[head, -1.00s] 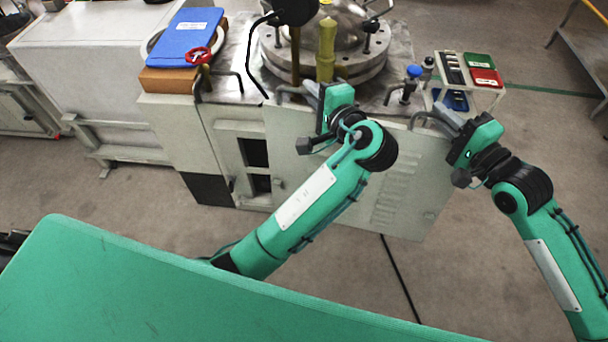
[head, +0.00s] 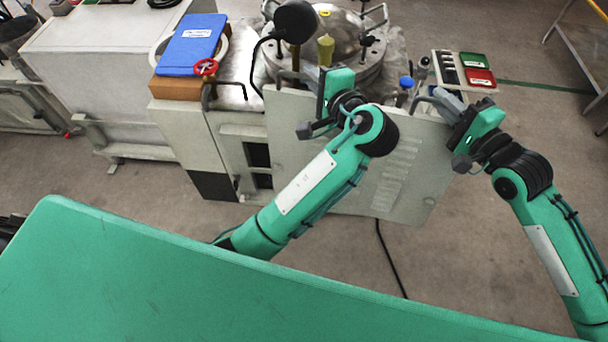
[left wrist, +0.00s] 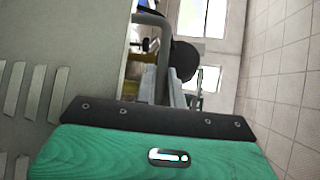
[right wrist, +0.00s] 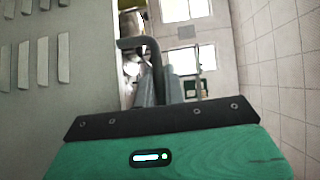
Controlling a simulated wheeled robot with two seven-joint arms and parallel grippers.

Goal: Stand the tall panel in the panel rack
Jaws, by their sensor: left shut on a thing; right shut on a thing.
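The tall panel (head: 400,165) is a large pale grey sheet with rows of louvre slots and two dark bar handles at its top edge. It hangs upright in front of the machine, slightly tilted in the head view. My left gripper (head: 305,82) is shut on its left handle (left wrist: 150,18). My right gripper (head: 440,98) is shut on its right handle (right wrist: 132,42). The panel face also fills the left of the left wrist view (left wrist: 60,60) and of the right wrist view (right wrist: 60,100). I cannot make out the panel rack in any view.
Behind the panel stands a grey machine cabinet (head: 180,130) with a round metal vessel (head: 350,65). A tray with green and red labels (head: 490,75) is behind the right gripper. Bare floor (head: 520,130) lies to the right.

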